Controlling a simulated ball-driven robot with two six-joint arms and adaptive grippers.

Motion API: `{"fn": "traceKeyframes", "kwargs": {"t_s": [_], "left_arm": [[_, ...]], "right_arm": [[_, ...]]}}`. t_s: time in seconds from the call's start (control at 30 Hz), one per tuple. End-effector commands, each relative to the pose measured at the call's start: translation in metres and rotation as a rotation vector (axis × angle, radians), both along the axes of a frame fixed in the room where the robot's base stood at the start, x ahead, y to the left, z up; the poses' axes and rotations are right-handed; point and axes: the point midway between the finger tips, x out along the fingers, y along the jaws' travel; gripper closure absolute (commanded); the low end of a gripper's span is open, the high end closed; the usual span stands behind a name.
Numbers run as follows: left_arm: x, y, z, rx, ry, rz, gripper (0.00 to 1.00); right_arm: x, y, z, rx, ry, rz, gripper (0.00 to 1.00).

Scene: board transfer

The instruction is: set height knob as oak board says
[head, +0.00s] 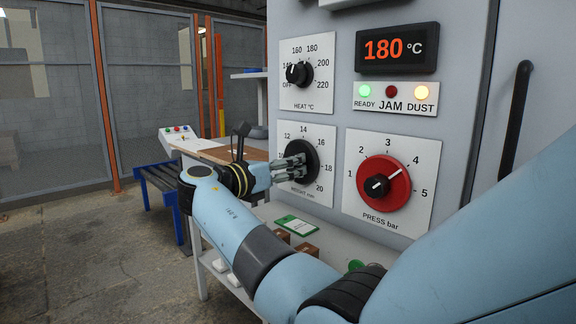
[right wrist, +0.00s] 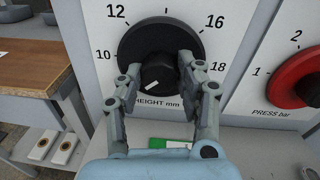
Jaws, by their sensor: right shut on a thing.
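The black height knob (head: 305,158) sits on a white dial plate marked HEIGHT mm, below the heat dial. In the right wrist view the knob (right wrist: 160,72) has a black skirt, and its white mark points to the lower left, below the 10. The numbers 10 to 18 show there; the head view also shows 20. My right gripper (head: 290,169) is shut on the knob, one finger on each side, as the right wrist view (right wrist: 160,78) shows. I cannot tell which wooden thing is the oak board. My left gripper is out of view.
The red pressure knob (head: 383,186) is close at the right, the heat knob (head: 299,74) above. A display (head: 397,48) reads 180 °C; READY and DUST lamps are lit. A green-edged card (head: 297,226) and brown blocks lie on the ledge below. A brown-topped table (head: 215,153) stands left.

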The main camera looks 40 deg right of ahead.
Motion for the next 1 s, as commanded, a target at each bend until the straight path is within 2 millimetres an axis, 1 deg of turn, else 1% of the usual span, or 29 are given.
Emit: {"fn": "traceKeyframes", "kwargs": {"t_s": [0.17, 0.33, 0.7, 1.0], "left_arm": [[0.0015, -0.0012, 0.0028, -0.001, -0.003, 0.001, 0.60], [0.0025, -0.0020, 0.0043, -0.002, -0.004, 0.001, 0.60], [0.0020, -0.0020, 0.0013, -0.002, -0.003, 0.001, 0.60], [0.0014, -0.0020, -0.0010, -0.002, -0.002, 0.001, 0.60]], "right_arm": [[-0.0002, 0.0003, -0.0001, 0.006, -0.080, 0.001, 0.95], [-0.0004, 0.0002, -0.0005, 0.016, -0.204, 0.001, 0.95], [-0.0005, 0.0004, -0.0023, 0.036, -0.459, 0.000, 0.95], [-0.0007, 0.0005, -0.0022, 0.045, -0.569, 0.000, 0.95]]}}
